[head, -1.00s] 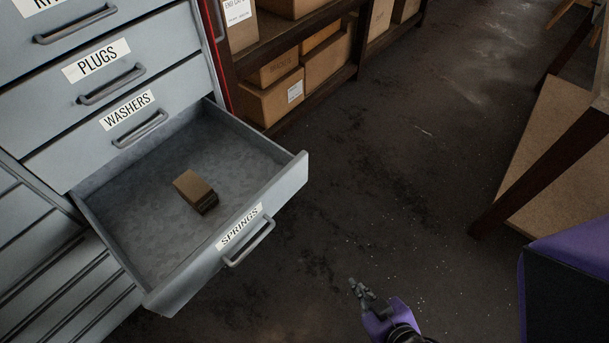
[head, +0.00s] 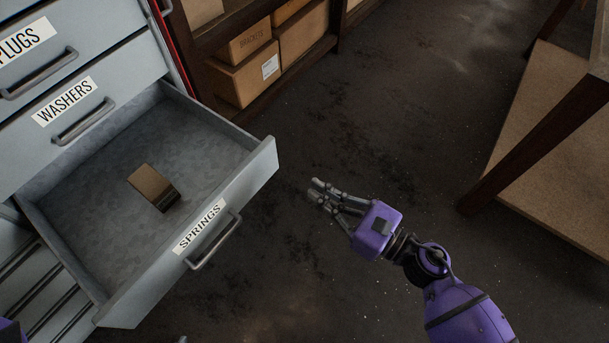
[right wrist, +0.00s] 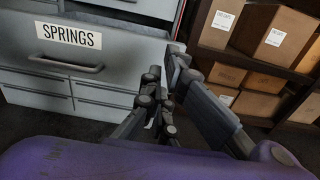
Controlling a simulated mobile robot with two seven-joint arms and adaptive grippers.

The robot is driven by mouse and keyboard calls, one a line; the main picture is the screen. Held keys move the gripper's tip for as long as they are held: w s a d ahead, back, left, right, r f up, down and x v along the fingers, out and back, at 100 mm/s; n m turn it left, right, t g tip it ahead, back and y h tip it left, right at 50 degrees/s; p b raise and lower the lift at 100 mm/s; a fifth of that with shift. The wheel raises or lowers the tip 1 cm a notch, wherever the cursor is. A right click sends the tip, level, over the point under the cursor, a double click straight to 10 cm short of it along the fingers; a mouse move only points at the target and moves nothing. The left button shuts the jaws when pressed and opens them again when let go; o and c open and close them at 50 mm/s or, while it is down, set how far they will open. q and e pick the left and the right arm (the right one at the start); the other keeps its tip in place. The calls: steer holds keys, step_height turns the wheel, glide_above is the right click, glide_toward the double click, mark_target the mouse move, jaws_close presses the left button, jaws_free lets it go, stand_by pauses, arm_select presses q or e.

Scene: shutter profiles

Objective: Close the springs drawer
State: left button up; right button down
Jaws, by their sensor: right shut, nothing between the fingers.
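The grey springs drawer (head: 255,172) is pulled well out of the cabinet in the head view, with a white SPRINGS label and a bar handle (head: 214,241) on its front. A small brown box (head: 154,188) lies inside it. My right gripper (head: 314,190) is shut and empty, to the right of the drawer front and apart from it. In the right wrist view the drawer front (right wrist: 120,50) is ahead and to the left of the fingers (right wrist: 172,60). My left gripper does not show clearly; only a bit of purple is at the lower left edge of the head view.
The washers drawer (head: 100,95) and plugs drawer (head: 70,35) above are shut. A shelf with cardboard boxes (head: 245,78) stands beside the cabinet. A table with a dark leg (head: 530,150) and a low board (head: 560,160) is at the right. The floor between is clear.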

steer(key=p, duration=0.2)
glide_toward(261, 156)
steer(key=x, duration=0.5)
steer(key=shift+w+a, duration=0.1)
steer(key=shift+a, duration=0.15)
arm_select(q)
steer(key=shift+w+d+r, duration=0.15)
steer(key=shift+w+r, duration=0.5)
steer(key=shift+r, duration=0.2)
arm_select(e)
steer(key=shift+w+a, duration=0.4)
steer(key=shift+a, duration=0.2)
steer(key=shift+w, duration=0.1)
